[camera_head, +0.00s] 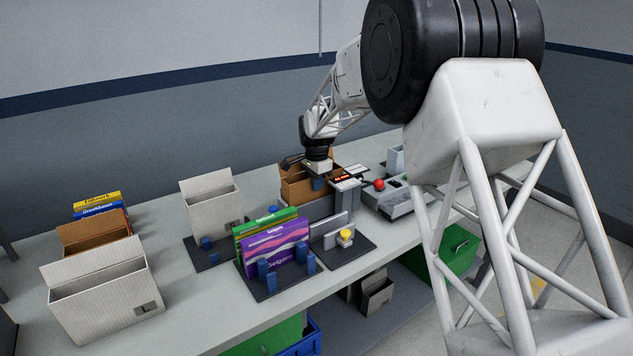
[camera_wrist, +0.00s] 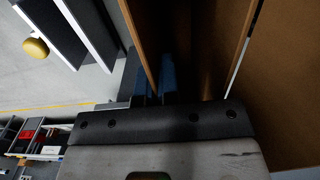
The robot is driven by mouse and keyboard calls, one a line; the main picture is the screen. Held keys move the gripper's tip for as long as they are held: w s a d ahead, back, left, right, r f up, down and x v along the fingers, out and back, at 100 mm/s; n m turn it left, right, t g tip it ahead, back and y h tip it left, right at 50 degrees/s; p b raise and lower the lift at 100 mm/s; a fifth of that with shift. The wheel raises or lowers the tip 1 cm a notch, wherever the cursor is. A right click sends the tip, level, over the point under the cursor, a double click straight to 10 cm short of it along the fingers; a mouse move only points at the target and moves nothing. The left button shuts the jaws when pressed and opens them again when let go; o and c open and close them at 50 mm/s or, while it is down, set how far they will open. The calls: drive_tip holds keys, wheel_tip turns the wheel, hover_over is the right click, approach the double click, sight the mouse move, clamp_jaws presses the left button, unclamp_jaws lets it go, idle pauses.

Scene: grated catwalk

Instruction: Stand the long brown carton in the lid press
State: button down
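A tall, open-topped brown carton (camera_head: 296,190) stands upright at the back middle of the bench. In the wrist view its brown walls (camera_wrist: 215,40) fill the upper right. My gripper (camera_head: 318,176) is over its near right side. In the wrist view the blue fingertips (camera_wrist: 155,78) lie on either side of one carton wall, close against it. A grey block-like fixture (camera_head: 320,207) hides the carton's foot, so I cannot tell whether it is seated. In front is a slotted grey fixture with a yellow knob (camera_head: 345,236). I cannot tell which fixture is the lid press.
A grey machine with a red ball (camera_head: 379,184) stands to the right. Green and purple boxes (camera_head: 275,248) stand in a rack with blue posts. White cartons (camera_head: 100,300) (camera_head: 212,205) and another brown carton (camera_head: 92,232) are at left. Bare bench lies between them.

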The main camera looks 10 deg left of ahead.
drive_tip(key=shift+f, duration=0.3)
idle(0.4)
drive_tip(key=c, duration=0.9)
unclamp_jaws()
drive_tip(key=shift+o, duration=0.2)
drive_tip(key=shift+r, duration=0.15)
drive_tip(key=shift+r, duration=3.85)
drive_tip(key=shift+d, duration=0.1)
